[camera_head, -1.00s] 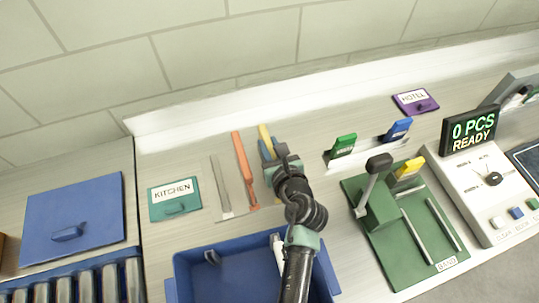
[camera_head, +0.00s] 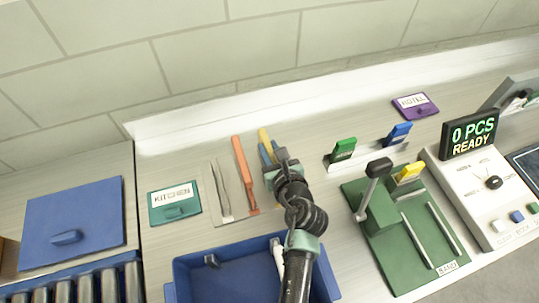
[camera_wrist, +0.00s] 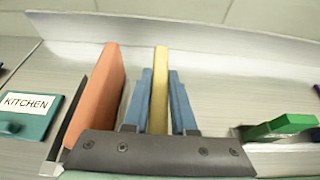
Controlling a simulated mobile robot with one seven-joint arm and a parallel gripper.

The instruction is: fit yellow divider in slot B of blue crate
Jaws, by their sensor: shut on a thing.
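The yellow divider (camera_wrist: 160,92) stands upright between the two blue fingers of my gripper (camera_wrist: 158,100) in the wrist view. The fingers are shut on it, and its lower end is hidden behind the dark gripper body. In the head view the yellow divider (camera_head: 264,135) shows just beyond my gripper (camera_head: 268,152), at the right of the orange divider. The blue crate (camera_head: 181,285) sits at the front, below my arm. It has small light fittings inside, and its front side is cut off. I cannot make out which slot is B.
An orange divider (camera_head: 243,165) and grey slats (camera_head: 220,190) are left of my gripper. A teal KITCHEN plate (camera_head: 173,213) lies further left. Green (camera_head: 343,148) and blue (camera_head: 398,132) pieces stand in a white rack at right, behind a green lever fixture (camera_head: 415,240).

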